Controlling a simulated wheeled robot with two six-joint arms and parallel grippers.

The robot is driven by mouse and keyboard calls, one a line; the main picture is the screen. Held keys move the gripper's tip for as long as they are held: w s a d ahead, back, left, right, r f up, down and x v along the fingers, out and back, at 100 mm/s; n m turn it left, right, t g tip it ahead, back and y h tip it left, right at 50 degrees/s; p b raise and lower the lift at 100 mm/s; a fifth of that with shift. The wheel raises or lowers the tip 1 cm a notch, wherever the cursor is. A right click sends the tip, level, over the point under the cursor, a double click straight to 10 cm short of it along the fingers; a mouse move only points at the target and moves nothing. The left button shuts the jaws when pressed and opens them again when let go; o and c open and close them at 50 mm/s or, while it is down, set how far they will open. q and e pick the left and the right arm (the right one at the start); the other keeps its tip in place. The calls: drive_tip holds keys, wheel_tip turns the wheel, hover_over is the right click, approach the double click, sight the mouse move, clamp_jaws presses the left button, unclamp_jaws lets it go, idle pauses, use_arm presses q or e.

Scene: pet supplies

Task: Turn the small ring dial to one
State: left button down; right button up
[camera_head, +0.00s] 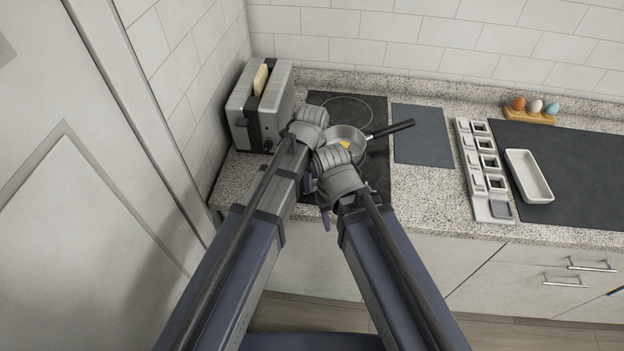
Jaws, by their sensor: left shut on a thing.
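The cooktop (377,178) is a black glass plate set in the counter, with a ring marking at its back. The small ring dial cannot be made out; my arms cover the cooktop's front part. My left gripper (318,198) shows only as small purple parts between and below the wrists, at the cooktop's front edge. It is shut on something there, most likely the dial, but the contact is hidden. My right arm's wrist is over the cooktop close beside the left one, and its fingers are hidden.
A frying pan (349,136) with yellow food stands on the cooktop behind my wrists, its black handle pointing right. A toaster (243,118) with bread is at left. A dark board (422,134), a grey divided rack (470,165), a white tray (528,175) and an egg holder (529,115) are at right.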

use_arm(q)
drive_tip(key=shift+m, duration=0.5)
drive_tip(key=shift+c, duration=2.2)
unclamp_jaws()
wheel_tip(320, 180, up, 8)
drive_tip(key=p, duration=0.8)
drive_tip(key=shift+f, duration=0.1)
